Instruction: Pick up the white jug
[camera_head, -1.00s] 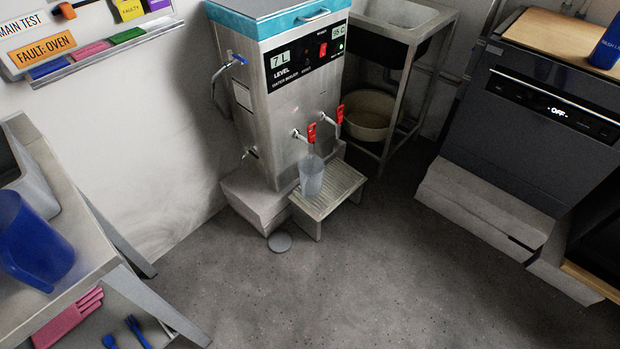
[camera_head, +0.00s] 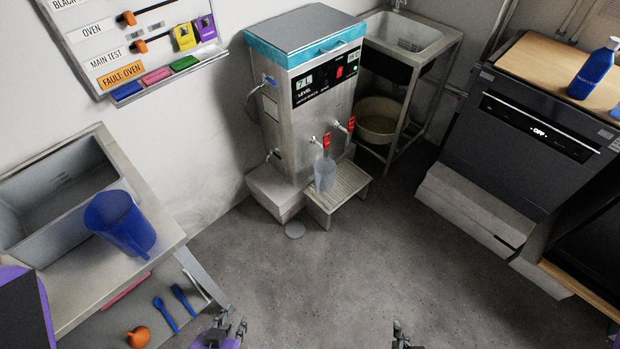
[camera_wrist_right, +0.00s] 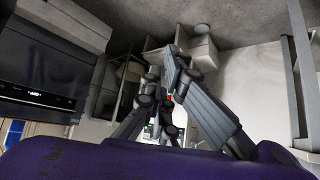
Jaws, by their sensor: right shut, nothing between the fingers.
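A pale, translucent jug (camera_head: 325,174), the only whitish one I see, stands upright on the slatted metal step (camera_head: 347,190) under the red-handled taps of the water boiler (camera_head: 300,120). My left gripper (camera_head: 232,325) is at the bottom edge of the head view, well short of the jug; its finger spacing is unclear. My right gripper (camera_head: 402,336) is also at the bottom edge, apart from the jug. It is shut and empty, and its fingers fill the middle of the right wrist view (camera_wrist_right: 165,100). I cannot make out the jug there.
A blue jug (camera_head: 120,222) stands on the left table (camera_head: 165,238) beside a grey basin (camera_head: 60,200). Blue utensils and an orange object (camera_head: 138,337) lie lower down. A dark oven (camera_head: 530,130) stands at the right. A grey disc (camera_head: 294,230) lies on otherwise open floor.

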